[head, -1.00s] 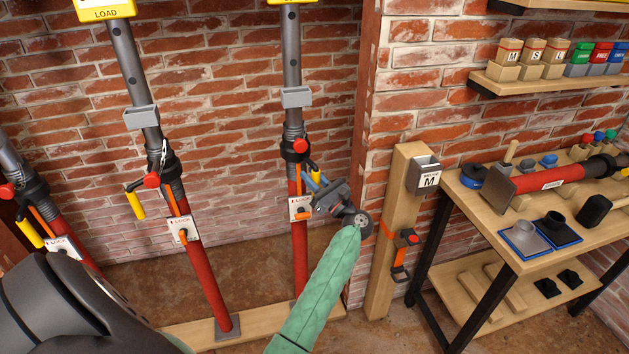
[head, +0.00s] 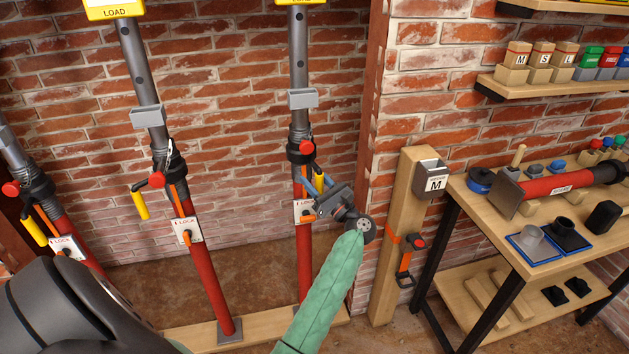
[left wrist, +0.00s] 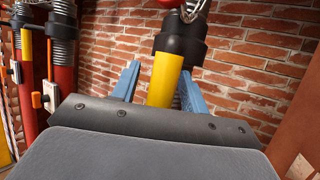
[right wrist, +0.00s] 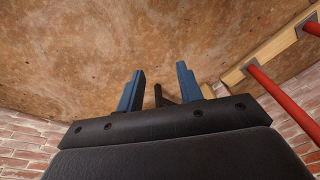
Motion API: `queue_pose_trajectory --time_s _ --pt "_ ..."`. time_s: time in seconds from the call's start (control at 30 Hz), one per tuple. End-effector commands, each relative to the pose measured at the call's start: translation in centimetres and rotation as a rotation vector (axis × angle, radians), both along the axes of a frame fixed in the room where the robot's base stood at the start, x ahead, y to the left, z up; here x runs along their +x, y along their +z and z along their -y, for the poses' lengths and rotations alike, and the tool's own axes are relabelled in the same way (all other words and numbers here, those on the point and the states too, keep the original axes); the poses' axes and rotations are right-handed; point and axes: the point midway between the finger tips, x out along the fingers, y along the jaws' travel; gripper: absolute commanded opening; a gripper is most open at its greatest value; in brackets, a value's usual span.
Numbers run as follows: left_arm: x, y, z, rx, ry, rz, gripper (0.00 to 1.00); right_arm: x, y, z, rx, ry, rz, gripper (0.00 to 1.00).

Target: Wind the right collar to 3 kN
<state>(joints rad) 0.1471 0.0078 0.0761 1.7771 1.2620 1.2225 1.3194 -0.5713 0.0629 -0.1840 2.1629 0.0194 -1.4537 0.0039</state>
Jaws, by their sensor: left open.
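The right prop has a red lower tube (head: 304,262), a grey upper tube (head: 299,60) and a dark collar (head: 300,152) with a red knob (head: 306,146). A yellow handle (head: 319,181) hangs from the collar. My left gripper (head: 320,186) is open at this handle. In the left wrist view the yellow handle (left wrist: 165,78) stands between the two blue fingers, with gaps that are hard to judge. The right prop's load display is cut off at the top, so its reading is hidden. In the right wrist view my right gripper (right wrist: 160,72) is open and empty, facing the floor.
A middle prop (head: 202,275) and a left prop (head: 38,190) stand to the left. A workbench (head: 480,205) with parts is further right.

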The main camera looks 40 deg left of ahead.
Motion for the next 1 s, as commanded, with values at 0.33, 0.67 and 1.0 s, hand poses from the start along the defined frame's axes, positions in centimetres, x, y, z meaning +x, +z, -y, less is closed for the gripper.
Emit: queue_pose_trajectory --time_s 0.33,0.67,1.0 --pt "-0.2 -0.9 1.5 -0.003 -0.001 0.0 0.44 -0.2 2.9 -0.1 0.007 -0.003 0.007 0.36" --pt "-0.8 -2.2 4.6 -0.001 0.0 0.0 0.44 -1.4 8.8 0.2 0.014 -0.002 0.009 0.36" --pt "-1.2 -3.1 7.0 0.0 0.001 -0.001 0.44 -1.9 10.6 -0.2 0.029 0.003 0.025 0.36"
